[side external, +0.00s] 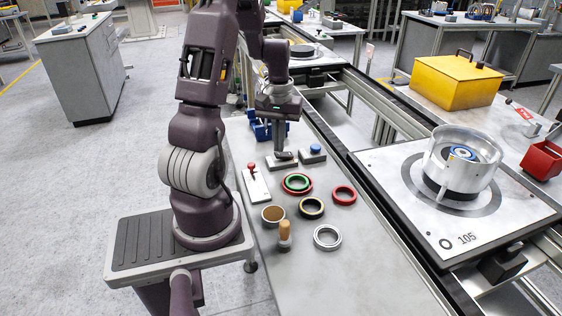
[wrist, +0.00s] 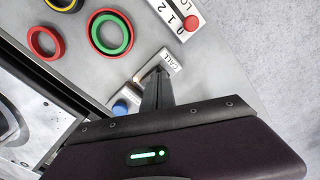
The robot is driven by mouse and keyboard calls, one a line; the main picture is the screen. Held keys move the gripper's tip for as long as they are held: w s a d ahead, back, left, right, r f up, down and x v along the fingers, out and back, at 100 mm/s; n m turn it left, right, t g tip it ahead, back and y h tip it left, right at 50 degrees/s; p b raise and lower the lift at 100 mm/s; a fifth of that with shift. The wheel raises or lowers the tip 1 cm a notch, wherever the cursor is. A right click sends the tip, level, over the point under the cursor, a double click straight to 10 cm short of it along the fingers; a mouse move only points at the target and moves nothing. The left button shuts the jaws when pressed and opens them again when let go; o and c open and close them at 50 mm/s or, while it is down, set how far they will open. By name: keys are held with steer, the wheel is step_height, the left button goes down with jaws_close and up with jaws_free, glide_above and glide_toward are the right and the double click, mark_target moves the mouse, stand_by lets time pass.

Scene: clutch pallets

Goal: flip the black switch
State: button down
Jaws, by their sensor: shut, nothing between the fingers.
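My gripper (side external: 279,150) is shut and points straight down over a small grey box. In the wrist view its dark fingers (wrist: 158,76) come together at the end of the grey box marked CALL (wrist: 173,62). In the side view the grey box (side external: 273,163) stands on the bench with a dark part, apparently the black switch (side external: 285,156), on its top right under the fingertips. The fingers hide much of the switch. I cannot tell whether they touch it, or which way it is set.
A blue button box (side external: 312,155) stands close on the right. A lever plate with a red knob (side external: 251,166) stands on the left. Several coloured rings, including a red ring (side external: 344,195), a cup (side external: 273,215) and a wooden-handled stamp (side external: 285,240) lie nearer the camera. A conveyor runs along the right.

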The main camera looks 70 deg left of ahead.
steer(key=shift+f, duration=0.7)
steer(key=shift+r, duration=3.55)
steer(key=d+r+m+t, duration=0.2)
steer(key=d+r+m, duration=0.3)
steer(key=d, duration=0.5)
steer(key=d+r+m+t, duration=0.25)
steer(key=d+r, duration=0.35)
steer(key=d, duration=0.4)
steer(key=s+d+r+m+t, duration=0.1)
steer(key=s+d+m, duration=0.3)
steer(key=s+d, duration=0.2)
steer(key=shift+s+d+r, duration=0.2)
steer(key=shift+s+d, duration=0.05)
steer(key=shift+d, duration=0.85)
